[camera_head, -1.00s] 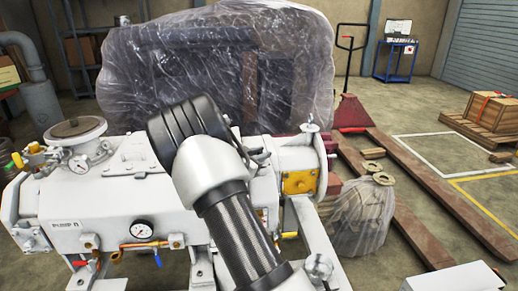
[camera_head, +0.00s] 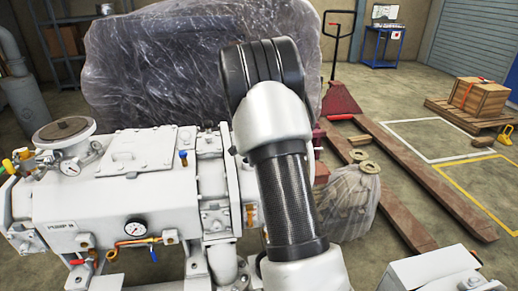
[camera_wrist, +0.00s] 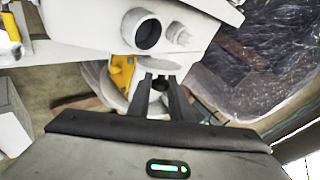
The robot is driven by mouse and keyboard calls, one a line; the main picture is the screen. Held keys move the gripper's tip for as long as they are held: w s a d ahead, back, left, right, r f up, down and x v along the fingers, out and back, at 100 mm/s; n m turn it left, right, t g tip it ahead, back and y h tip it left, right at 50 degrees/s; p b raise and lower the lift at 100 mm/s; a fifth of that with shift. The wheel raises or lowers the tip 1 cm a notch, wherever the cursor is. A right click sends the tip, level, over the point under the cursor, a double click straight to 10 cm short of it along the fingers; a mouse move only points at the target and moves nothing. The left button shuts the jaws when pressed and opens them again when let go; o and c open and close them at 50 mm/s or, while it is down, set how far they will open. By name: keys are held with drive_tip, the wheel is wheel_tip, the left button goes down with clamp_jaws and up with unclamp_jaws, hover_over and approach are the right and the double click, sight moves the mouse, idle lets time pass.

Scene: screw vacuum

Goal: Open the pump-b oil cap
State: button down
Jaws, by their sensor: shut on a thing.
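The white pump marked PUMP B (camera_head: 120,195) fills the left and middle of the head view. In the wrist view, the near end of the white pump housing (camera_wrist: 195,20) shows a round dark opening or recess (camera_wrist: 148,34) beside a smaller white fitting (camera_wrist: 180,36). My gripper (camera_wrist: 160,77) is apart from that opening. Its two dark fingers are shut on a small dark piece, apparently the oil cap (camera_wrist: 160,84); its shape is mostly hidden. In the head view my own arm hides the gripper and the pump's right end.
A plastic-wrapped machine (camera_head: 160,70) stands close behind the pump. A wrapped bundle (camera_head: 350,205) and a pallet jack's brown forks (camera_head: 430,195) lie to the right. A wooden crate (camera_head: 480,98) sits farther right. Open floor lies around the marked rectangles.

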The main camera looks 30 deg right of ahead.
drive_tip(key=shift+s+d+f+m+y+b, duration=0.1)
drive_tip(key=shift+d+f+m+y+b, duration=0.25)
drive_tip(key=shift+y+b, duration=0.35)
drive_tip(key=shift+r, duration=0.1)
drive_tip(key=c, duration=1.6)
unclamp_jaws()
drive_tip(key=shift+c, duration=0.2)
drive_tip(key=p+v, duration=0.5)
drive_tip(key=v, duration=1.2)
drive_tip(key=shift+s, duration=0.35)
